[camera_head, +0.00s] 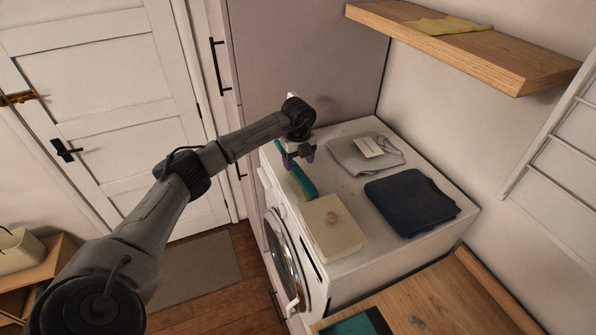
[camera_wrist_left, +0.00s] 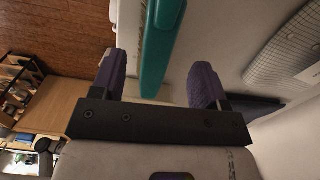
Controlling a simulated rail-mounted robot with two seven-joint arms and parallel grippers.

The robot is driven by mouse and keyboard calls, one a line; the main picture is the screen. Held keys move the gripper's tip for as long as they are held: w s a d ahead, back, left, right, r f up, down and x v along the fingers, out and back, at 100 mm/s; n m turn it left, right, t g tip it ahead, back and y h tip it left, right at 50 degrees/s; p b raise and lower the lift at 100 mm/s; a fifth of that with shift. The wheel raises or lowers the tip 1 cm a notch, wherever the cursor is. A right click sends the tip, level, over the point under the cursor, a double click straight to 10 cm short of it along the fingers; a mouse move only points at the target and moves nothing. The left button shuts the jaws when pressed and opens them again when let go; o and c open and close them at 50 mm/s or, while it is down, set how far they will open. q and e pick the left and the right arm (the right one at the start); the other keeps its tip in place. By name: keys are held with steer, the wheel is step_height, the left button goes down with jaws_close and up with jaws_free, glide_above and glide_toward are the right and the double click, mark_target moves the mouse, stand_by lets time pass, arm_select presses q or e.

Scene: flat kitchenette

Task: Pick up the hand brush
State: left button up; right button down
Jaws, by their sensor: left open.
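The hand brush (camera_head: 305,183) is teal and lies on top of the white washing machine (camera_head: 345,185), near its front edge. My left gripper (camera_head: 299,156) is open at the far end of the brush, above the machine top. In the left wrist view the teal brush (camera_wrist_left: 161,48) runs lengthwise between and beyond the two purple-grey fingers of the left gripper (camera_wrist_left: 158,68). A pale strip shows along its left side there. I cannot tell whether the fingers touch the brush. My right gripper is not in view.
A cream box with a round knob (camera_head: 331,232) stands close to the brush's near end. Folded grey cloth with a label (camera_head: 350,157) and folded navy cloth (camera_head: 412,203) lie further right. A wooden shelf (camera_head: 470,55) overhangs behind; a tall cabinet (camera_head: 300,60) rises at the far side.

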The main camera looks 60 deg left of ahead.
mark_target(298, 172)
arm_select(q)
steer(key=shift+f, duration=0.8)
step_height(298, 172, down, 4)
steer(key=shift+s+d+r+p, duration=0.1)
steer(key=shift+d+p, duration=0.05)
steer(key=shift+p, duration=0.8)
steer(key=shift+f, duration=0.7)
steer(key=c, duration=1.1)
